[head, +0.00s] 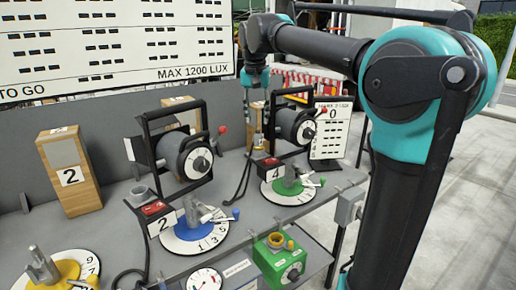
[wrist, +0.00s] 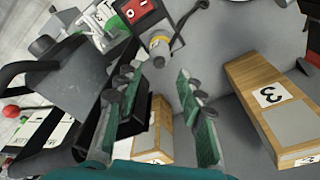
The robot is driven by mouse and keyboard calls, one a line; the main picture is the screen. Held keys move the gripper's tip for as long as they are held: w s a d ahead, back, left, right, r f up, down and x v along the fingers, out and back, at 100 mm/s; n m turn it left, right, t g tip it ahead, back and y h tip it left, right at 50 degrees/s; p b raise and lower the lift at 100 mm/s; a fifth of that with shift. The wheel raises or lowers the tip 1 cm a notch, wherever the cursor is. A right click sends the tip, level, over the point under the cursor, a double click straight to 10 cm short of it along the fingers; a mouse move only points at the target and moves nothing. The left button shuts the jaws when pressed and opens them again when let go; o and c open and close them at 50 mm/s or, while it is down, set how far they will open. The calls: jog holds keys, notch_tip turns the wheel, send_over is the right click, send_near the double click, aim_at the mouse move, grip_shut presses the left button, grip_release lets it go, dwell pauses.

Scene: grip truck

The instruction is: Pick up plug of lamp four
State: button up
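In the head view my gripper (head: 255,78) hangs above the bench's back, small and dark.
A wooden box marked 3 (wrist: 277,108) lies right of my fingers in the wrist view, and another wooden box (wrist: 158,140) shows between them.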

aim_at(258, 131)
jog(key=shift+w+d+f, duration=0.1)
jog(key=shift+w+f, duration=0.1)
jog(key=shift+f, duration=1.2)
jog(key=shift+w+f, duration=0.15)
jog(key=shift+f, duration=1.25)
jog(key=shift+w+d+f, duration=0.1)
jog(key=shift+w+f, duration=0.1)
jog(key=shift+f, duration=1.2)
grip_shut()
